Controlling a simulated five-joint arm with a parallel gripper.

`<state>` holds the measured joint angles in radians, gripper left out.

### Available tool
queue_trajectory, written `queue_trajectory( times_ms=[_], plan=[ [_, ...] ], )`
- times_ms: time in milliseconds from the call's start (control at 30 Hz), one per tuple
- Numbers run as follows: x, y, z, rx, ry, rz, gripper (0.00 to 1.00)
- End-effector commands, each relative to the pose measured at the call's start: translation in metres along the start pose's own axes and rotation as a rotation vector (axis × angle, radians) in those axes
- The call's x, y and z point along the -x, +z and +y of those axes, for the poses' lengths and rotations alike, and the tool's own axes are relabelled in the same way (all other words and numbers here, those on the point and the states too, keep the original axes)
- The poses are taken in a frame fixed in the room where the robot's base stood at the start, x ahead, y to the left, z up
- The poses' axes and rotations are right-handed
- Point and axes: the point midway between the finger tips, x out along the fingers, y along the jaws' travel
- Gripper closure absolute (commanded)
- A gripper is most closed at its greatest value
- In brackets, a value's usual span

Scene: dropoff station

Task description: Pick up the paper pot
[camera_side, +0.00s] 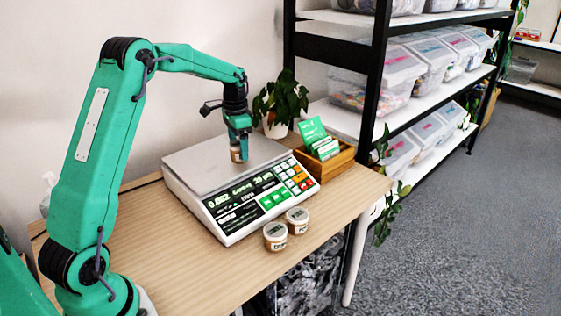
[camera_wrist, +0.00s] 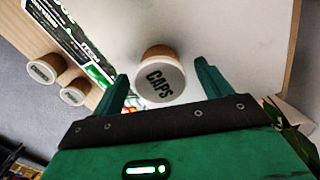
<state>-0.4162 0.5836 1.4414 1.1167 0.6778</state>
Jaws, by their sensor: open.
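A small paper pot (camera_side: 236,155) with brown sides stands upright on the scale's metal plate. In the wrist view the same pot (camera_wrist: 160,80) shows its pale lid, marked "CAPS". My gripper (camera_side: 238,138) is directly above the pot and points down, its fingers hiding the pot's upper part in the side view. In the wrist view my gripper (camera_wrist: 161,72) is open, with one finger on each side of the pot. A gap shows between the pot and each finger.
The scale (camera_side: 215,165) has a lit display and keypad. Two similar pots (camera_side: 275,235) (camera_side: 297,220) stand on the wooden table (camera_side: 170,260) in front of it. A wooden card box (camera_side: 325,165) and a potted plant (camera_side: 285,100) stand close behind and right.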

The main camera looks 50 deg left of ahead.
Motion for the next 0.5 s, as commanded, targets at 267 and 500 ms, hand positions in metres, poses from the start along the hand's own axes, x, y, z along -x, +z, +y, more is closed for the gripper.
queue_trajectory(
  times_ms=[267, 500],
  plan=[
    [0.0002, -0.0001, 0.0000, 0.000, 0.000, 0.000, 0.62],
    [0.0004, -0.0001, -0.0001, 0.000, 0.000, 0.000, 0.75]
  ],
)
